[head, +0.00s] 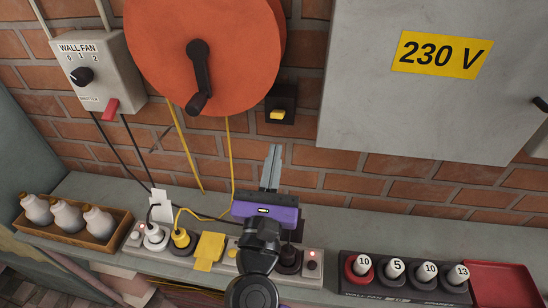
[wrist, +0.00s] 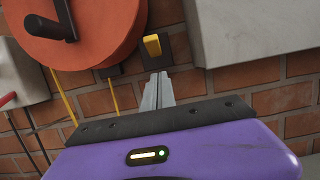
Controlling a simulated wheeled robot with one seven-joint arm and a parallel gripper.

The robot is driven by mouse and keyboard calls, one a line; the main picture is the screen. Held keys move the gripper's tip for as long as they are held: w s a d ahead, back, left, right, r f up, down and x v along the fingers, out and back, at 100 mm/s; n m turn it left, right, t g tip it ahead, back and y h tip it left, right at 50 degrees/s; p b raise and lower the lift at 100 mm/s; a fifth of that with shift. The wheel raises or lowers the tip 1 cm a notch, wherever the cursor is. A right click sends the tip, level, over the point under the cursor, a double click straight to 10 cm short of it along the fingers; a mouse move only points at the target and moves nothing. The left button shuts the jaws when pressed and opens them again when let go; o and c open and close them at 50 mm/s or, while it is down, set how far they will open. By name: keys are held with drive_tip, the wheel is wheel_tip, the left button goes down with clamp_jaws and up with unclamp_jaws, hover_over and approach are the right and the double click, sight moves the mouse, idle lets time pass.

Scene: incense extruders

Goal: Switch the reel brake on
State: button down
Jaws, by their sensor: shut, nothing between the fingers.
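The orange cable reel (head: 200,50) with a black crank (head: 200,75) hangs on the brick wall; it also shows at the upper left of the wrist view (wrist: 98,35). Just right of its lower edge is a black wall box with a yellow rocker switch (head: 278,114), which looks like the reel brake. The yellow rocker (wrist: 153,45) also shows in the wrist view, just beyond my fingertips. My gripper (head: 274,148) is shut and empty, its fingers pointing toward the wall. In the head view the tips appear a little below the switch, apart from it.
A wall fan box (head: 96,68) with a dial and red lever is at left. A grey 230 V cabinet (head: 400,110) is at right. On the ledge are a power strip with plugs (head: 180,240), a bottle tray (head: 70,222), numbered knobs (head: 397,268) and a red tray (head: 505,285).

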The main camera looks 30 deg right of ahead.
drive_tip(key=s+a+r+b, duration=0.1)
drive_tip(key=s+a, duration=0.5)
drive_tip(key=s, duration=0.2)
drive_tip(key=shift+r, duration=0.2)
wheel_tip(320, 180, up, 6)
drive_tip(key=s+a+n+t, duration=0.2)
drive_tip(key=n+t, duration=0.2)
drive_tip(key=n, duration=0.4)
drive_tip(key=s+f+n+t+y, duration=0.2)
drive_tip(key=s+n+t+y, duration=0.25)
drive_tip(key=n+y, duration=0.8)
drive_tip(key=s+d+f+n+g, duration=0.4)
drive_tip(key=s+f+n+g, duration=0.1)
drive_tip(key=s+f+n, duration=0.4)
drive_tip(key=s+d+f+n+g, duration=0.4)
drive_tip(key=s+f+n+g, duration=0.2)
drive_tip(key=s+f+n, duration=0.4)
drive_tip(key=f+n, duration=0.1)
drive_tip(key=n, duration=0.2)
drive_tip(key=shift+s+d+f+n, duration=0.2)
drive_tip(key=shift+s+f+n, duration=0.05)
drive_tip(key=shift+f+n, duration=0.1)
